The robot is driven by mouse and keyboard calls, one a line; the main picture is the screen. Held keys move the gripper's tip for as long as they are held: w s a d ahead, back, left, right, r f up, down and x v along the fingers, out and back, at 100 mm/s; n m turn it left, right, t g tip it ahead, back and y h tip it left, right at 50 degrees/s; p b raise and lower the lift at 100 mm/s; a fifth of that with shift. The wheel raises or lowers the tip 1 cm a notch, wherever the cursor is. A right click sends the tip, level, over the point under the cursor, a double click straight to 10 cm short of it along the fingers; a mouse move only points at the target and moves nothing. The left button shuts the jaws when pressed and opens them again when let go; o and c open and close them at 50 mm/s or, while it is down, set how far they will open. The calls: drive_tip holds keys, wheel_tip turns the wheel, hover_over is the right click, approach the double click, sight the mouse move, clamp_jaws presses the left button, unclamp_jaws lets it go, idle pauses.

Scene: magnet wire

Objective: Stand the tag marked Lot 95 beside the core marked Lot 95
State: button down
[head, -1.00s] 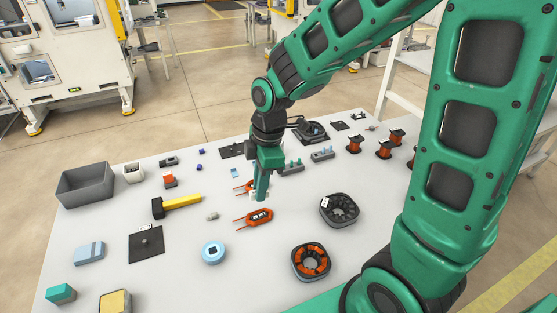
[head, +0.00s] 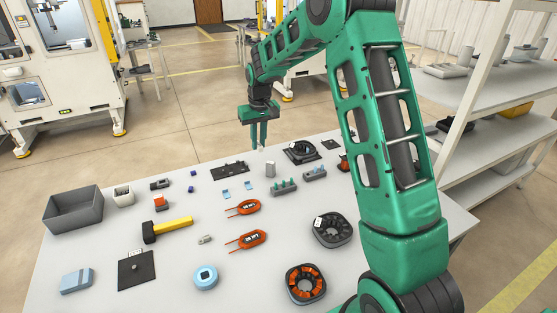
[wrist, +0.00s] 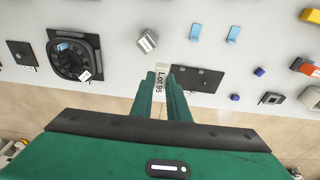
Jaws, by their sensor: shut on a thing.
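My gripper (head: 259,146) is shut on a small white tag (wrist: 161,82) that reads "Lot 95" in the wrist view. It holds the tag upright between the fingertips, above the table's far edge. A dark ring-shaped core (head: 302,151) sits on a black mat at the back, right of the gripper; it also shows in the wrist view (wrist: 92,45), with a white label I cannot read. Another dark core (head: 333,231) with a white label stands at the right, and one with orange windings (head: 305,284) at the front. No core's lot marking is legible.
The table's far edge lies under the gripper.

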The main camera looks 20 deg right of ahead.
hover_over(279, 160)
drive_tip(key=f, duration=0.6)
drive_tip(key=shift+s+d+f, duration=0.1)
drive_tip(key=shift+s+f, duration=0.15)
drive_tip(key=shift+f, duration=2.1)
drive_tip(key=shift+f, duration=0.1)
drive_tip(key=c, duration=1.7)
unclamp_jaws()
drive_tip(key=r, duration=0.4)
drive_tip(key=s+r, duration=0.1)
drive_tip(key=r, duration=0.3)
drive_tip(key=s+r, duration=0.1)
drive_tip(key=r, duration=0.3)
drive_tip(key=shift+r, duration=0.15)
